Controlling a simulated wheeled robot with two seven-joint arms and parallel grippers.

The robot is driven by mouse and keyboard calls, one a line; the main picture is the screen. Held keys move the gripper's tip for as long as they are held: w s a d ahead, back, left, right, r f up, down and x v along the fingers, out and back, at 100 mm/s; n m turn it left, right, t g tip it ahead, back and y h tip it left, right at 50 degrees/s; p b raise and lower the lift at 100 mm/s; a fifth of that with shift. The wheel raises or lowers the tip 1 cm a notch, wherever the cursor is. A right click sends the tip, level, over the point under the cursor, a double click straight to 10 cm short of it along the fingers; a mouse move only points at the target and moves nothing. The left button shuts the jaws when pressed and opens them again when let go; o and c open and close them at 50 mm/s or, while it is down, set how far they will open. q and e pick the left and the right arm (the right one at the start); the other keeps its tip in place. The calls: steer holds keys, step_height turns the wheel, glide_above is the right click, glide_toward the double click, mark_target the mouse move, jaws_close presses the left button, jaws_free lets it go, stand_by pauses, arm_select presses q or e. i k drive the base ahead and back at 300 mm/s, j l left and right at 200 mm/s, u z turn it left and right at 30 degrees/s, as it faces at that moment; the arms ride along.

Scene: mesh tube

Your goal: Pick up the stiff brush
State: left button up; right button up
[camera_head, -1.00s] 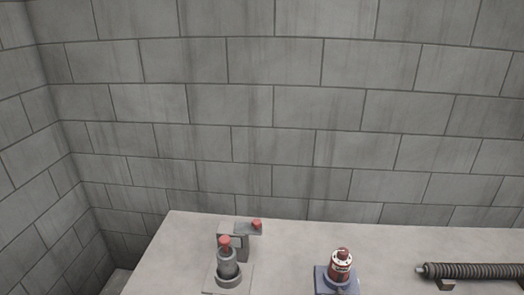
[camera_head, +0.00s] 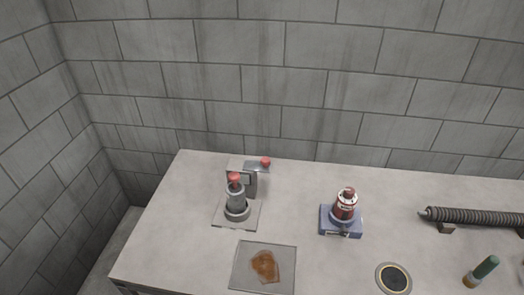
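Neither of my grippers is in view.
The pale table (camera_head: 160,235) carries a grey device with red knobs (camera_head: 237,200), a red bottle (camera_head: 345,204) on a blue base (camera_head: 341,228), a grey plate with a brown patch (camera_head: 245,262) and a dark round disc (camera_head: 393,278). A block wall (camera_head: 300,90) stands behind.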

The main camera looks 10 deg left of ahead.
mark_target(474, 277)
steer(key=z, duration=1.6)
steer(key=k+j+z, duration=0.15)
steer(key=z, duration=0.3)
steer(key=k+j+z, duration=0.15)
steer(key=z, duration=0.3)
steer(key=k+z, duration=0.15)
steer(key=z, duration=0.25)
